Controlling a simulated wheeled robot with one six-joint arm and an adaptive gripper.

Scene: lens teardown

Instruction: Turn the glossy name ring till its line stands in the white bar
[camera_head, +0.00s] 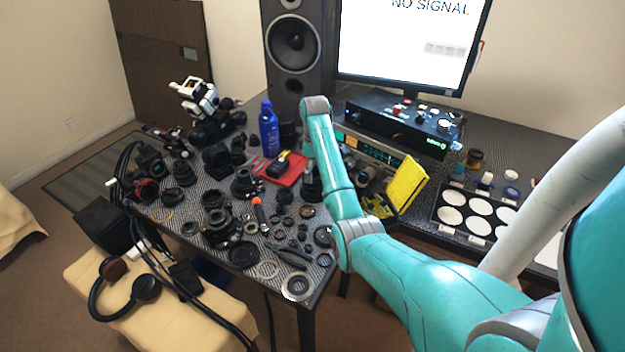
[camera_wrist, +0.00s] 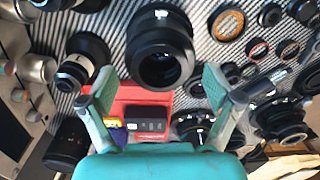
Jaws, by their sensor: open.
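In the wrist view a black lens (camera_wrist: 160,60) stands upright on the striped mat, ahead of my gripper (camera_wrist: 157,80). A small pale mark (camera_wrist: 161,14) shows on its far side. The front rim is dark, and I cannot make out a name ring's line or a white bar. My gripper is open, with one finger to the lower left of the lens and one to the lower right, both apart from it. In the head view my gripper is hidden behind my arm; a dark lens (camera_head: 310,188) shows partly beside my arm.
A red tray (camera_head: 281,170) with small dark items lies close by; it also shows in the wrist view (camera_wrist: 128,95). A silver-and-black lens part (camera_wrist: 78,68) stands left of the lens. Rings and lens parts crowd the mat. A blue bottle (camera_head: 269,130) stands behind.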

